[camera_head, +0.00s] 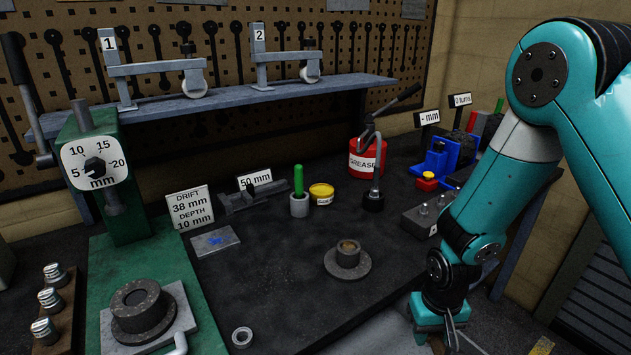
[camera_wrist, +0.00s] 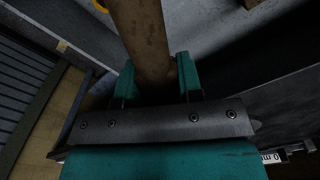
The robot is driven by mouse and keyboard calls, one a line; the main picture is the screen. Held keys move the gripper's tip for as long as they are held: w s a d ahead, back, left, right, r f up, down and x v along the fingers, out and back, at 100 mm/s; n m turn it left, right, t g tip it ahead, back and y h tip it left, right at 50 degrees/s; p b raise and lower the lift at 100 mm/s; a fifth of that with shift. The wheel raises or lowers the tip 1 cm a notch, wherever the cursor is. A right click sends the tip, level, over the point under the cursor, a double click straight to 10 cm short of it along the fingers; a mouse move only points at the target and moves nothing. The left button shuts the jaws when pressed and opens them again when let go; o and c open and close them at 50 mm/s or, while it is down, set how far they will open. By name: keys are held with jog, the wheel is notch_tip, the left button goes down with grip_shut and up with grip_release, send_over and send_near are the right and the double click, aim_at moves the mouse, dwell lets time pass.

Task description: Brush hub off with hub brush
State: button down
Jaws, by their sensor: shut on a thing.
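The flanged hub (camera_head: 347,256) sits on the dark bench top, with a brownish patch in its top opening. A second dark flanged ring part (camera_head: 140,308) rests on the plate of the green press; I cannot tell which of the two is the task's hub. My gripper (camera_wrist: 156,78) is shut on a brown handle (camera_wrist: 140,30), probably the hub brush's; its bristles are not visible. In the head view, my gripper (camera_head: 440,328) is low at the right, beside the bench's front right side and apart from the hub. The brush is not clearly visible there.
A green press (camera_head: 125,190) with a dial stands at left. A red grease can (camera_head: 367,160), yellow tin (camera_head: 321,193) and green-handled item in a cup (camera_head: 299,182) stand at the back. A small ring (camera_head: 242,337) lies near the front. Bench around the hub is clear.

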jog(key=d+r+p, duration=0.4)
jog(key=d, duration=0.2)
jog(key=shift+m, duration=0.3)
jog(key=f+b, duration=0.1)
jog(key=d+f+b, duration=0.1)
jog(key=f+b, duration=0.3)
jog(key=shift+w+d, duration=0.15)
jog(key=shift+w, duration=0.25)
